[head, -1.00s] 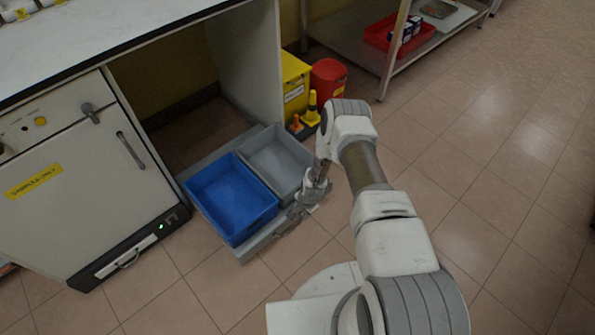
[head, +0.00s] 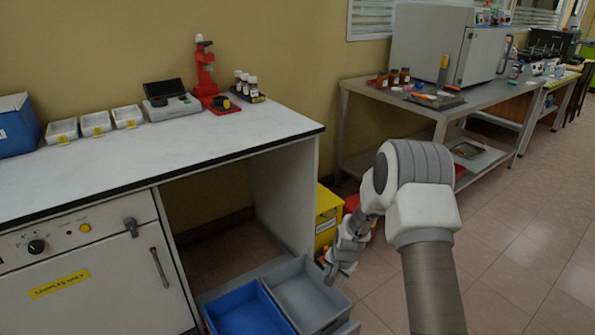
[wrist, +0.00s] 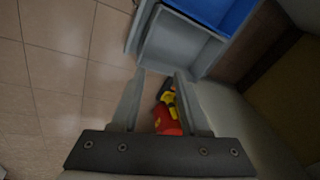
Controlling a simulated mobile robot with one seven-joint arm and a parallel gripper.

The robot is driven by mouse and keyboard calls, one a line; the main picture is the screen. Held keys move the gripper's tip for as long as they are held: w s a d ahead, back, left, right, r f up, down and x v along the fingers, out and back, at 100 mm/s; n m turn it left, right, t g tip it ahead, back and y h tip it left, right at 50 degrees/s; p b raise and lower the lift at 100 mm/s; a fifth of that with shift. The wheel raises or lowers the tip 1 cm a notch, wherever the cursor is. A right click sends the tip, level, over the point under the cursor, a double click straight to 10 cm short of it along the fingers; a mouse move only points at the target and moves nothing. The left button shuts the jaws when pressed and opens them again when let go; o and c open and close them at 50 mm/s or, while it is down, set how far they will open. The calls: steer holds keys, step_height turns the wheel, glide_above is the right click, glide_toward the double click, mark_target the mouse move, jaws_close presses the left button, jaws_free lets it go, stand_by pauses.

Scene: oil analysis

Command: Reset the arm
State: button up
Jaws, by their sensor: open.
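My arm reaches forward at the right of the head view, its lower links bent. My gripper (head: 335,272) points down at the right edge of the grey bin (head: 312,295), and I cannot tell the exact gap between them. In the wrist view my gripper (wrist: 157,72) shows two fingers spread apart with nothing held between them. Past the fingers lie the tiled floor, a red container (wrist: 167,121) with yellow items, and the grey bin (wrist: 175,45).
A blue bin (head: 245,310) sits beside the grey one under the white counter (head: 170,140). A yellow box (head: 328,215) stands behind my wrist. A metal table (head: 440,100) bears jars and an oven. The floor at right is clear.

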steer(key=s+d+r+n+t, duration=0.1)
steer(key=s+r, duration=0.3)
steer(key=r, duration=0.6)
steer(key=s+r+n, duration=0.1)
steer(key=s+r, duration=0.2)
steer(key=r, duration=0.6)
steer(key=s+d+r+n+t, duration=0.15)
steer(key=s+r, duration=0.25)
steer(key=r, duration=0.6)
steer(key=s+r+n, duration=0.1)
steer(key=s+r, duration=0.2)
steer(key=s, duration=0.4)
steer(key=s+r+n+h+p, duration=0.1)
steer(key=s+r, duration=0.3)
steer(key=s, duration=0.4)
steer(key=s+r+n, duration=0.2)
steer(key=s+r, duration=0.1)
steer(key=s, duration=0.4)
step_height(320, 180, up, 19)
steer(key=p, duration=1.9)
steer(key=shift+w+d, duration=0.2)
steer(key=shift+d, duration=0.25)
steer(key=shift+a, duration=0.15)
